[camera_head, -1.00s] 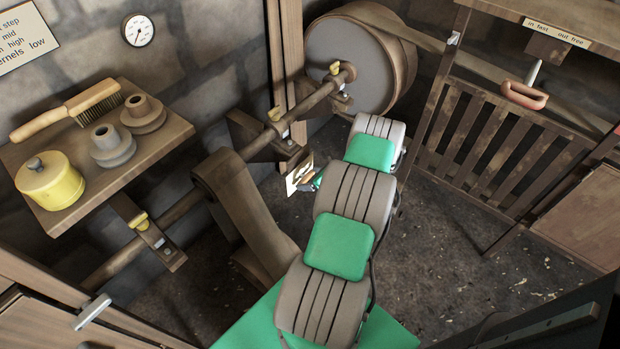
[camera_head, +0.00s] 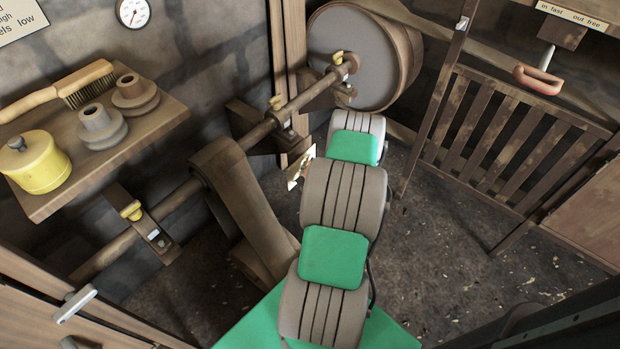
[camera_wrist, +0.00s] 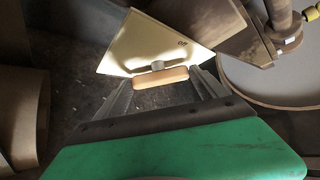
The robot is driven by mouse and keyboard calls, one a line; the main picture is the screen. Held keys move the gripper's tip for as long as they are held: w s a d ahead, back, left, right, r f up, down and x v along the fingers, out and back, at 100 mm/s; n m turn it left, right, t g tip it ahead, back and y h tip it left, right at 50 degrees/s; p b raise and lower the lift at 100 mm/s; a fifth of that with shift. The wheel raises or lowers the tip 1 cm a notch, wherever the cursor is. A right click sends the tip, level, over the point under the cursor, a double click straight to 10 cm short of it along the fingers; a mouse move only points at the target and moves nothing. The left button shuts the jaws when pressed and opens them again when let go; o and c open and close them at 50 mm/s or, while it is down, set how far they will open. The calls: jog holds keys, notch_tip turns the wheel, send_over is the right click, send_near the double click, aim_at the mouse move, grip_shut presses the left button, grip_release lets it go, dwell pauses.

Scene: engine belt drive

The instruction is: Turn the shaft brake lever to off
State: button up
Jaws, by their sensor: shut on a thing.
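The shaft brake lever (camera_wrist: 160,78) shows in the wrist view as a pale wooden grip on a metal stem, lying crosswise. Behind it is a cream plate (camera_wrist: 150,45) with small dark lettering near its right side, too small to read surely. My gripper (camera_wrist: 161,86) is shut on the lever's grip, with a grey finger on each side.
A long shaft (camera_head: 262,131) runs along the wall to a large pulley (camera_head: 362,62), with a belt (camera_head: 240,190) left of my arm. A shelf (camera_head: 150,124) holds a brush, a yellow pot and grey pulleys. A red handle (camera_head: 537,80) hangs right, above a slatted guard (camera_head: 490,140).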

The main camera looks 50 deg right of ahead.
jog(key=n+t+h+b, duration=0.1)
jog(key=b, duration=0.5)
jog(key=f+n+t+h+b, duration=0.1)
jog(key=n+h+b, duration=0.1)
jog(key=b, duration=0.5)
jog(key=f+n+t+h+b, duration=0.1)
jog(key=h+b, duration=0.1)
jog(key=b, duration=0.5)
jog(key=shift+a+n, duration=0.25)
jog(key=shift+n, duration=0.15)
jog(key=shift+r+b, duration=0.2)
jog(key=shift+b, duration=0.15)
jog(key=o, duration=1.3)
jog(key=v, duration=0.8)
jog(key=shift+b, duration=0.35)
